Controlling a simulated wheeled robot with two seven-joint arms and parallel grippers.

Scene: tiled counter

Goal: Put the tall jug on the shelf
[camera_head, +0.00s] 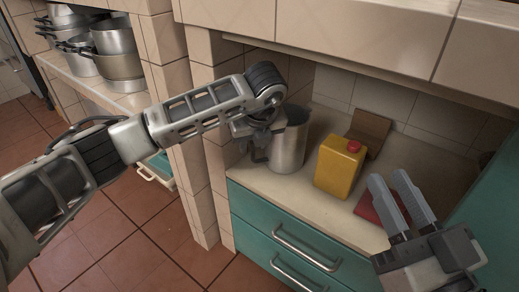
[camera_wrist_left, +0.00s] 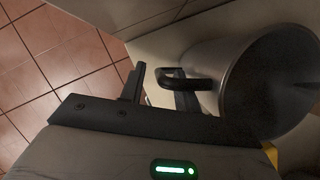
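The tall jug (camera_head: 289,146) is a grey metal cylinder standing upright on the counter (camera_head: 245,173), near the tiled pillar. My left gripper (camera_head: 253,140) is at the jug's left side, partly hidden by its own wrist. In the left wrist view the jug (camera_wrist_left: 240,75) lies to the right, with its dark handle (camera_wrist_left: 184,82) towards my fingers. My left fingers (camera_wrist_left: 160,88) are apart, with the handle's outer part between them; contact cannot be told. My right gripper (camera_head: 402,205) is open and empty above the counter's right part. A shelf (camera_head: 92,88) stands at the left.
Several metal pots (camera_head: 112,50) stand on the left shelf, with bare room at its front edge. A yellow canister (camera_head: 340,165) with a red cap stands right of the jug. A brown block (camera_head: 369,130) and a red flat item (camera_head: 377,211) are nearby. A tiled pillar (camera_head: 199,190) separates shelf and counter.

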